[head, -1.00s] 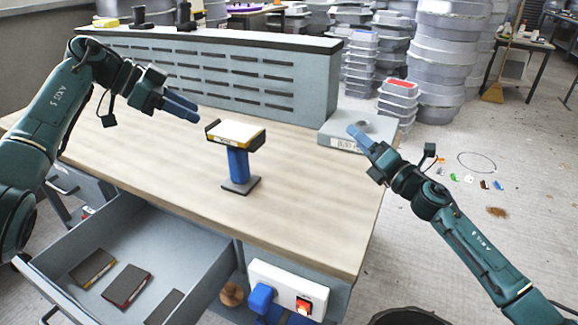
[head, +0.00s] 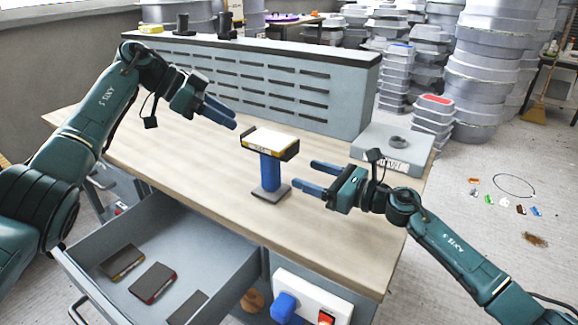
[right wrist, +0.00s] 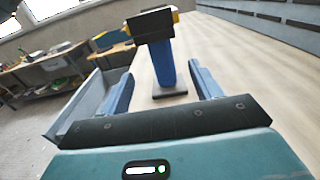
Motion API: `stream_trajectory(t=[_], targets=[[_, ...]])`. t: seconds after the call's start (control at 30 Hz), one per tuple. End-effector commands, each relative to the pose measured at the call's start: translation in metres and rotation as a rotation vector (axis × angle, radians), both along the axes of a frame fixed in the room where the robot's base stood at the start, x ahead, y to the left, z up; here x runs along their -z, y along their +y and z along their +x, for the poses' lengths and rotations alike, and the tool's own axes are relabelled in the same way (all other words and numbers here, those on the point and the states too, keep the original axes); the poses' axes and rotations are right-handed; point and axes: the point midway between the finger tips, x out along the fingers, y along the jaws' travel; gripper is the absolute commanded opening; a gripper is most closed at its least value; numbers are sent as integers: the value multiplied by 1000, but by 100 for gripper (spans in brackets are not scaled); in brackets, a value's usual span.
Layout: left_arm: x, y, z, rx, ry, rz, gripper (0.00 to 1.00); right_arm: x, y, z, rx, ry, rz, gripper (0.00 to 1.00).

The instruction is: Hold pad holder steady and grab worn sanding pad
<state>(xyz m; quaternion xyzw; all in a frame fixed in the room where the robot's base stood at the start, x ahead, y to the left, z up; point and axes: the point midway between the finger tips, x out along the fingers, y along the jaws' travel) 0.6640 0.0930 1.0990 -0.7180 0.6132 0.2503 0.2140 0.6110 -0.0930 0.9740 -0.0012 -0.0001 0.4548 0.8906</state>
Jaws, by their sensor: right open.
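The pad holder (head: 270,172) stands upright on the workbench, with a blue stem, a dark foot and a dark head. The worn sanding pad (head: 272,138), pale-topped with a yellowish edge, lies on its head. My left gripper (head: 236,121) is open and empty, up and left of the head, apart from it. My right gripper (head: 305,174) is open and empty, just right of the stem. In the right wrist view, the holder's blue stem (right wrist: 164,65) stands ahead between my fingers, not touched. The pad's top is hidden there.
The open drawer (head: 225,262) at the front holds several dark pads (head: 152,282). A grey dust box (head: 392,150) sits at the bench's right end. A slotted grey panel (head: 300,92) runs along the back. The bench around the holder is clear.

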Motion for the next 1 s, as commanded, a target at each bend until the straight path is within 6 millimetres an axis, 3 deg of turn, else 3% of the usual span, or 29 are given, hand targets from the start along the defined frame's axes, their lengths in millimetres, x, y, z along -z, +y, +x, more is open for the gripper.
stream_trajectory(t=[0.5, 0.7, 1.0], targets=[[0, 0, 0, 0, 0, 0, 36, -1, 78, 56, 1, 1, 3, 64], [0, 0, 0, 0, 0, 0, 36, -1, 90, 66, 2, 1, 3, 64], [0, 0, 0, 0, 0, 0, 36, -1, 93, 68, 2, 1, 2, 64]])
